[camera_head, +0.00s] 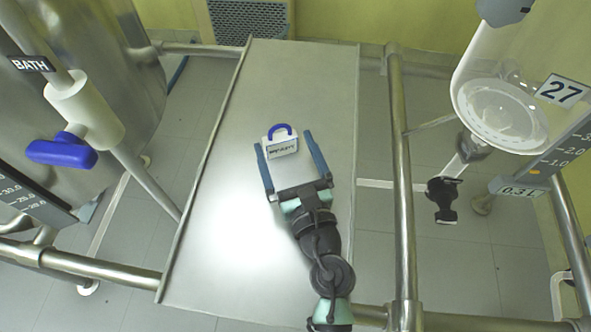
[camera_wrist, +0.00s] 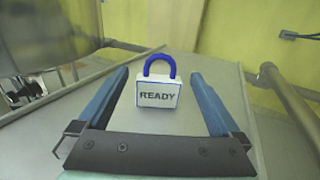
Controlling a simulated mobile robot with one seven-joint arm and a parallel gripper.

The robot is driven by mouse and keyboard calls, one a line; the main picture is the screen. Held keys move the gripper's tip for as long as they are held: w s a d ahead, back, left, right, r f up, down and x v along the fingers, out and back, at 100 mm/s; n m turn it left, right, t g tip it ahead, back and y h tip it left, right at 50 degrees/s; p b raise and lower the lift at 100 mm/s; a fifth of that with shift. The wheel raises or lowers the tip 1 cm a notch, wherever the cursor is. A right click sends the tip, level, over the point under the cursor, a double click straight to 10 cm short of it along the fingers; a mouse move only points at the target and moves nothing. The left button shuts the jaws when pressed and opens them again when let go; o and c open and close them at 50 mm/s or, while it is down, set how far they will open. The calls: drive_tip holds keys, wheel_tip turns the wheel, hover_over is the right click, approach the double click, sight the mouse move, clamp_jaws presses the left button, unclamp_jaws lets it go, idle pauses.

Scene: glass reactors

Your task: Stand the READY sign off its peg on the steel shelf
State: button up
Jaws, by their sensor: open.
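The READY sign (camera_head: 282,146) is a small white block with a blue loop handle on top. It stands upright on the steel shelf (camera_head: 225,240), toward the far half. In the wrist view the sign (camera_wrist: 158,92) shows its READY lettering facing me. My gripper (camera_head: 284,142) is open, with one blue finger on each side of the sign. In the wrist view my gripper (camera_wrist: 160,85) shows a gap between each finger and the sign, so it is not gripped. The peg is not seen in either view.
A glass vessel (camera_head: 500,100) marked 27 hangs at the right. A steel tank (camera_head: 95,75) and a white valve with a blue handle (camera_head: 62,150) are at the left. Steel rails (camera_head: 400,180) run beside the shelf. The shelf's near left part is bare.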

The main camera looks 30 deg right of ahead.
drive_tip(key=s, duration=0.5)
drive_tip(key=shift+s+a+b, duration=0.3)
drive_tip(key=shift+a+b, duration=0.1)
drive_tip(key=w+r+m+t+h, duration=0.25)
drive_tip(key=r+m, duration=0.65)
drive_tip(key=r, duration=0.5)
drive_tip(key=w+r+m+t+h, duration=0.1)
drive_tip(key=r+m+t+h, duration=0.3)
drive_tip(key=r+m, duration=0.8)
drive_tip(key=s+a+r+m+t+y, duration=0.1)
drive_tip(key=a+r+m+y, duration=0.3)
drive_tip(key=r, duration=0.8)
drive_tip(key=s+a+r+m+t+y, duration=0.2)
drive_tip(key=a+r+m+y, duration=0.3)
drive_tip(key=a+r+m, duration=0.4)
wheel_tip(320, 180, up, 3)
drive_tip(key=shift+s+a+f, duration=0.15)
drive_tip(key=shift+s+a, duration=0.15)
drive_tip(key=shift+s, duration=0.15)
